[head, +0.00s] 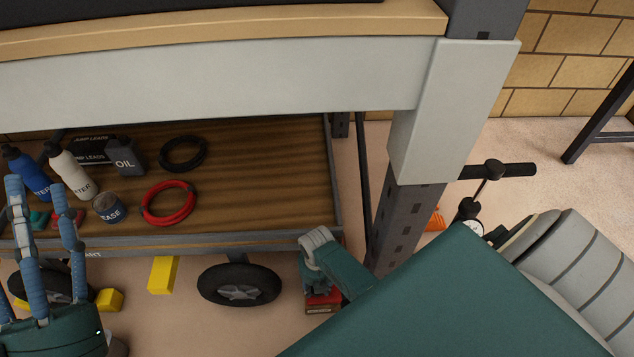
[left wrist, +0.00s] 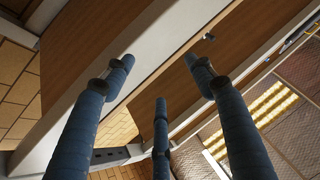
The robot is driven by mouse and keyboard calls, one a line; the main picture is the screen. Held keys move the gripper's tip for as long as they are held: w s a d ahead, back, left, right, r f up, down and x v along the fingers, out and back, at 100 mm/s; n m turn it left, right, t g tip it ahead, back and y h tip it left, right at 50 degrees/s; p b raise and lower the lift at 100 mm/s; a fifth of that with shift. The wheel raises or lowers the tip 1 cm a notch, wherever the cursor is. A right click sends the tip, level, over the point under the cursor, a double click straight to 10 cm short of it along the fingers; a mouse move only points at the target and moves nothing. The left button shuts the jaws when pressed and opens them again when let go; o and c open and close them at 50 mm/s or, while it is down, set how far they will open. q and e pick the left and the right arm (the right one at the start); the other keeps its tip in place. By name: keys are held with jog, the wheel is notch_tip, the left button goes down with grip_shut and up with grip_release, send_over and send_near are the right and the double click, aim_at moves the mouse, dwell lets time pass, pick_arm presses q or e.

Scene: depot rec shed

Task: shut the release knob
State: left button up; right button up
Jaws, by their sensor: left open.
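I cannot make out the release knob for certain in either view. A black upright T-handle (head: 493,170) with a small round gauge (head: 472,231) below it stands to the right of the bench leg, partly hidden by a teal part of mine.
A wooden-decked trolley (head: 262,150) stands under the workbench (head: 250,80). It carries a blue bottle (head: 28,172), a white bottle (head: 70,172), an oil can (head: 124,157), a grease tin (head: 108,208), a red coil (head: 168,203) and a black coil (head: 183,154). The grey bench leg (head: 405,225) stands right of it.

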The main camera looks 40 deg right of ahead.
jog(key=shift+r+m+p, duration=0.15)
jog(key=shift+m+p, duration=0.55)
jog(key=shift+p, duration=0.35)
pick_arm(q)
notch_tip(320, 180, down, 16)
jog(key=w+a+f+g+y+p, duration=0.1)
jog(key=w+g+y+p, duration=0.15)
jog(key=g, duration=0.65)
pick_arm(e)
jog(key=shift+m+b, duration=0.45)
jog(key=shift+m, duration=0.45)
jog(key=m+p, duration=0.1)
jog(key=m, duration=0.3)
jog(key=shift+p, duration=0.3)
jog(key=m+p, duration=0.1)
jog(key=m, duration=0.5)
pick_arm(q)
jog(key=s+a+f+n+g+y, duration=0.1)
jog(key=s+a+f+g+y, duration=0.2)
jog(key=s+f, duration=1.1)
jog(key=shift+s+a+f+g+p, duration=0.35)
jog(key=shift+a+g, duration=1.25)
jog(key=shift+g, duration=1.7)
pick_arm(e)
jog(key=shift+m, duration=2)
pick_arm(q)
jog(key=shift+w+f, duration=0.1)
jog(key=shift+f, duration=0.05)
